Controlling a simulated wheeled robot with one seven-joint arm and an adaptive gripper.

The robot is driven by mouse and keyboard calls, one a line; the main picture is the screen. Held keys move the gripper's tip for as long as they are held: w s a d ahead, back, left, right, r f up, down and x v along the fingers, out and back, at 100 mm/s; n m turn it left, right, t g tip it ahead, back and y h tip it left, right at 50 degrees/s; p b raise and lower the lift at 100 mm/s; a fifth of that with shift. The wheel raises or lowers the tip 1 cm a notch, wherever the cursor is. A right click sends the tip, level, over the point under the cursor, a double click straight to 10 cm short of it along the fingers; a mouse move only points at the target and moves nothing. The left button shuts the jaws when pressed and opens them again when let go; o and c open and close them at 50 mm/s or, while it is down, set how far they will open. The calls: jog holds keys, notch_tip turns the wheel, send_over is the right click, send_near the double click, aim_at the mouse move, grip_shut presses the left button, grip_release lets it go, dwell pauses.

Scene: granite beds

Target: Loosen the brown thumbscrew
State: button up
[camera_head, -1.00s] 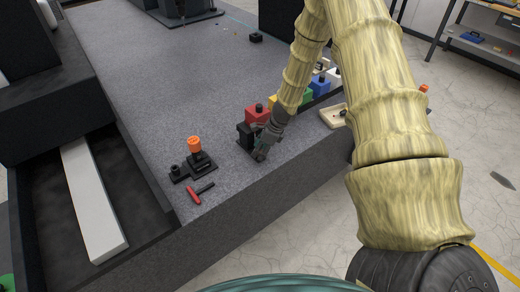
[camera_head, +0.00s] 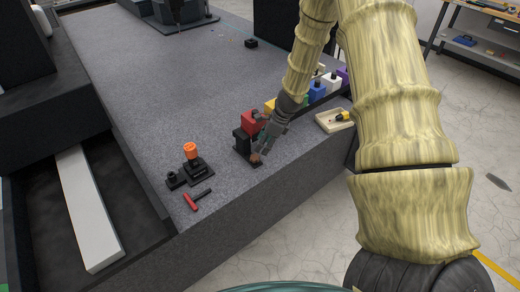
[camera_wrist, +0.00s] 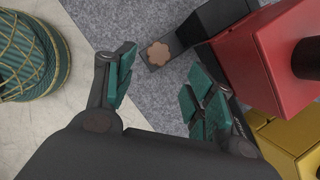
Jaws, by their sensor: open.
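The brown thumbscrew (camera_head: 255,157) is a small lobed knob at the near end of a dark base plate, by the bed's front edge. In the wrist view the thumbscrew (camera_wrist: 158,53) lies just beyond the fingertips, roughly between them, with nothing gripping it. The plate runs to a black block (camera_head: 242,141), with a red block (camera_head: 250,120) beside it. My gripper (camera_head: 263,147) points down close above the thumbscrew. In the wrist view my gripper (camera_wrist: 160,80) is open, its green-padded fingers apart and empty. The exact height gap cannot be told.
The red block (camera_wrist: 272,60) stands close to the right finger, with a yellow block (camera_wrist: 290,145) behind. A red-handled tool (camera_head: 191,202) and an orange-topped fixture (camera_head: 191,152) lie left. A tray (camera_head: 328,126) sits right. The granite bed (camera_head: 150,90) is clear at middle left.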

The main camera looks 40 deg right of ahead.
jog(key=shift+v, duration=2)
jog(key=s+a+f+n+g+h, duration=0.2)
jog(key=s+a+f+n, duration=0.3)
jog(key=s+f+n, duration=0.35)
jog(key=s+a+f+n+g+h, duration=0.2)
jog(key=s+a+f+n, duration=0.3)
jog(key=s+f, duration=0.55)
jog(key=s+a+f+n+t, duration=0.1)
jog(key=s+a+f+n, duration=0.2)
jog(key=s+a+n, duration=1)
jog(key=s+a, duration=0.1)
jog(key=s, duration=0.4)
jog(key=shift+y, duration=0.4)
